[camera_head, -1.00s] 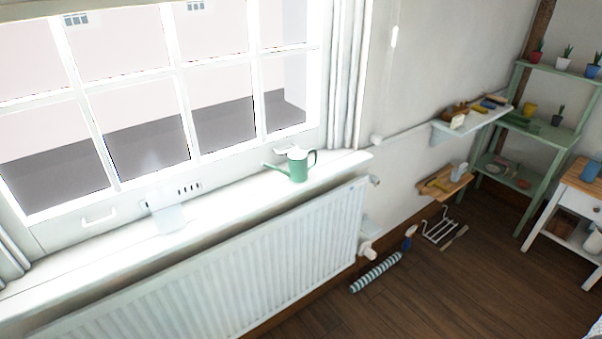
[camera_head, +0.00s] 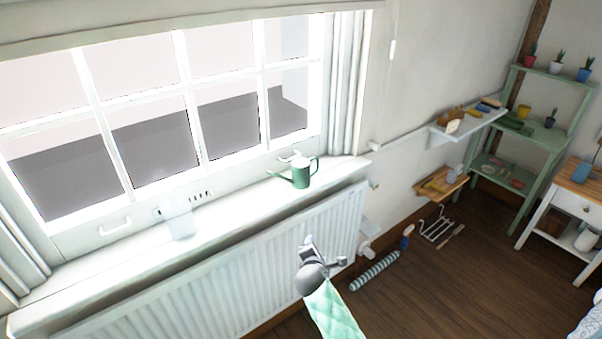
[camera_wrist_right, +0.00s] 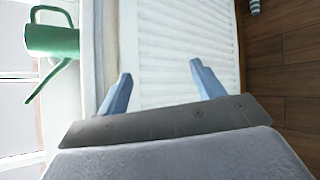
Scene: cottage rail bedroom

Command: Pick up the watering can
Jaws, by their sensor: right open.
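The green watering can (camera_head: 302,175) stands upright on the white windowsill (camera_head: 240,205), near its right end. Its spout points left and its handle is on the right. It also shows in the right wrist view (camera_wrist_right: 52,40), at the upper left, outside the jaws. My right gripper (camera_head: 323,251) is in front of the radiator, lower than the can and apart from it. In the right wrist view its two blue fingers (camera_wrist_right: 160,72) are spread with nothing between them. My left gripper is not in view.
The white radiator (camera_head: 215,280) runs below the sill. A pale translucent container (camera_head: 178,218) stands on the sill left of the can. A white wall shelf (camera_head: 465,127), a wooden shelf (camera_head: 441,184) and a green rack (camera_head: 545,135) are at the right. A striped roll (camera_head: 375,271) lies on the floor.

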